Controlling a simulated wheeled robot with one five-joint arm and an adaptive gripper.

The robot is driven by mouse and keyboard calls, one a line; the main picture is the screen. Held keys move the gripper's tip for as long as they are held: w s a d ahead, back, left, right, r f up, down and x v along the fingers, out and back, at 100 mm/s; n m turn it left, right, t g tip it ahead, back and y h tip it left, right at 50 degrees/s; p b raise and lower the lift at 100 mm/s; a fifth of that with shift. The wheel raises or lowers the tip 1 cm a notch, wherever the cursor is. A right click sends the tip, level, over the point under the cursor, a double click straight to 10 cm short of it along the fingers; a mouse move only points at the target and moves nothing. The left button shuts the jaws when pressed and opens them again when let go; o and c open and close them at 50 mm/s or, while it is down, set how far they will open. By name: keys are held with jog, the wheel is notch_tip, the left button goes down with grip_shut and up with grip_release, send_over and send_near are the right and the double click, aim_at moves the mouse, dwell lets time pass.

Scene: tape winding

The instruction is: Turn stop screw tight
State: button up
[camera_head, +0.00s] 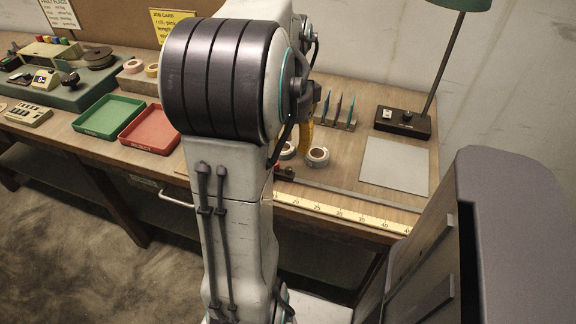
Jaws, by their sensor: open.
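A metal rail (345,190) runs along the front of the workbench, behind a yellow scale (345,213) with printed numbers. A small dark reddish knob (284,174), which looks like the stop screw, sits at the visible left end of the rail, just right of my arm. How tight it is cannot be seen. My arm stands across the middle of the view and hides the bench behind it, including any part of the rail farther left.
Tape rolls (317,157) stand behind the rail. A green tray (108,116) and a red tray (151,130) lie on the left. A grey mat (394,165), a lamp base (403,122) and upright tools (338,110) are on the right. A drawer handle (176,199) projects in front.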

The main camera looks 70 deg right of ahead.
aim_at(288, 169)
jog(key=shift+f+m, duration=0.3)
jog(key=shift+f+b, duration=0.9)
jog(key=shift+f, duration=2.45)
grip_shut()
